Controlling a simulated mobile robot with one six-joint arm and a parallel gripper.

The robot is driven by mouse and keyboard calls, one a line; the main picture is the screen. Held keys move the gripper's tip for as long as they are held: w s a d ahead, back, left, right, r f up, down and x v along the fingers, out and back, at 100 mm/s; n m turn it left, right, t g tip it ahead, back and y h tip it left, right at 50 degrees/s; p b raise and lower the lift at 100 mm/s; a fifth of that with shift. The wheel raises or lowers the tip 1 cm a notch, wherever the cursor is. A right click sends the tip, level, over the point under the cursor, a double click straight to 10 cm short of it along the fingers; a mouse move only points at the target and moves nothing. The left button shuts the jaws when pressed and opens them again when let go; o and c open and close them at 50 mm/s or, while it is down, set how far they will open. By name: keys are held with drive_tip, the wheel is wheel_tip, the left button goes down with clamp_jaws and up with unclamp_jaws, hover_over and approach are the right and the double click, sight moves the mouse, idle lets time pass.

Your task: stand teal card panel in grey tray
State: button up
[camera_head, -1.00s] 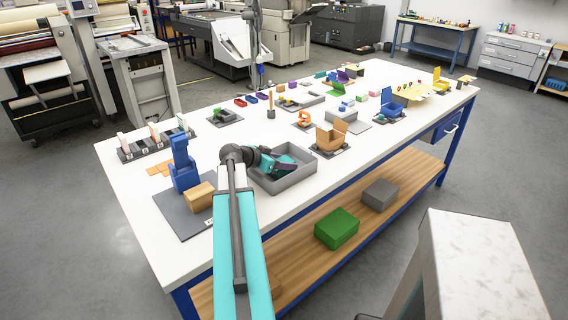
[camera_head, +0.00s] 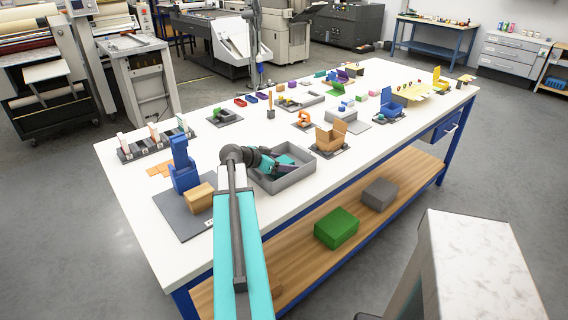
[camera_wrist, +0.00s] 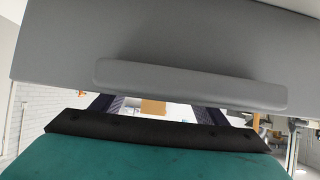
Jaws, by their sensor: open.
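The grey tray (camera_head: 296,180) sits near the front edge of the white table. My gripper (camera_head: 291,168) is over and partly inside it, its dark fingers apart. A teal surface (camera_head: 287,158) shows in the tray beside my gripper and seems to be the teal card panel. My arm hides part of it, so I cannot tell whether it stands or leans. In the wrist view two dark fingers of my gripper (camera_wrist: 153,110) show apart, with a gap between them. A large grey surface crosses the top and a teal surface fills the bottom.
A blue stand (camera_head: 183,170) and a tan box (camera_head: 200,197) are on a dark mat left of the tray. An orange-brown open box (camera_head: 331,138) stands close to its right. Several small items lie further back. Bare table lies along the front edge.

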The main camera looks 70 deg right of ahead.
drive_tip(key=shift+r+p, duration=0.5)
drive_tip(key=b+v, duration=0.3)
drive_tip(key=v, duration=0.9)
drive_tip(key=shift+f, duration=0.1)
